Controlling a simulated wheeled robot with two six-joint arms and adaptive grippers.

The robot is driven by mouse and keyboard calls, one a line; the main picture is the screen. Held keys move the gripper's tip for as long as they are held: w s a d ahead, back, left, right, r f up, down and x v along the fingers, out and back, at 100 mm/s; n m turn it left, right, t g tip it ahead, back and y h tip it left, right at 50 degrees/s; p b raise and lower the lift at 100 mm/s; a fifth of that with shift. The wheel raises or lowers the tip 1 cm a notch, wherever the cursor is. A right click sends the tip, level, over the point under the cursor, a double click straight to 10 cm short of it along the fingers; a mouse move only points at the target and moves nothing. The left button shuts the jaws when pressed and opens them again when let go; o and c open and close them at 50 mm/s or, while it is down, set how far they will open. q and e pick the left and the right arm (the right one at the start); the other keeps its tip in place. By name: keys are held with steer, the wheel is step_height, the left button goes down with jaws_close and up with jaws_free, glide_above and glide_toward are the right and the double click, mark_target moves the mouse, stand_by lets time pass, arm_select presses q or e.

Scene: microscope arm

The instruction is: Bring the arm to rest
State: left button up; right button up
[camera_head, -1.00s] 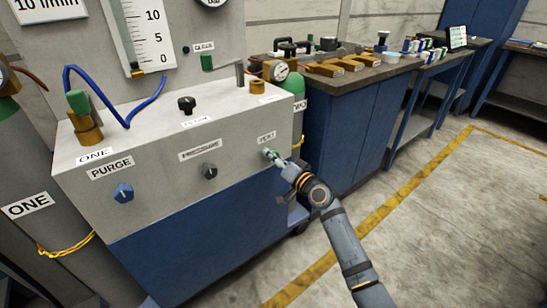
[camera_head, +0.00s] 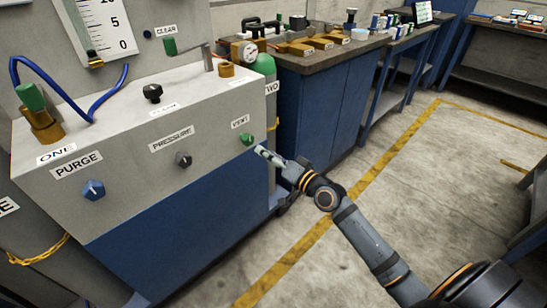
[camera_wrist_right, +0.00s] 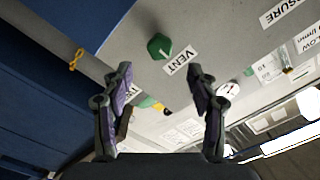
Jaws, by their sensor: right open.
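My right arm reaches in from the lower right of the head view. Its gripper (camera_head: 262,151) is in front of the grey panel, just to the right of the green VENT knob (camera_head: 246,139) and apart from it. In the right wrist view the gripper (camera_wrist_right: 160,95) has its two fingers spread wide with nothing between them. My left gripper is not in view.
The grey and blue cabinet (camera_head: 180,220) carries a blue PURGE knob (camera_head: 93,190) and a dark PRESSURE knob (camera_head: 183,159). A workbench (camera_head: 325,105) with tools stands behind. Open concrete floor (camera_head: 430,190) with yellow lines lies to the right.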

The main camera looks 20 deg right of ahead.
steer(key=shift+v, duration=1.2)
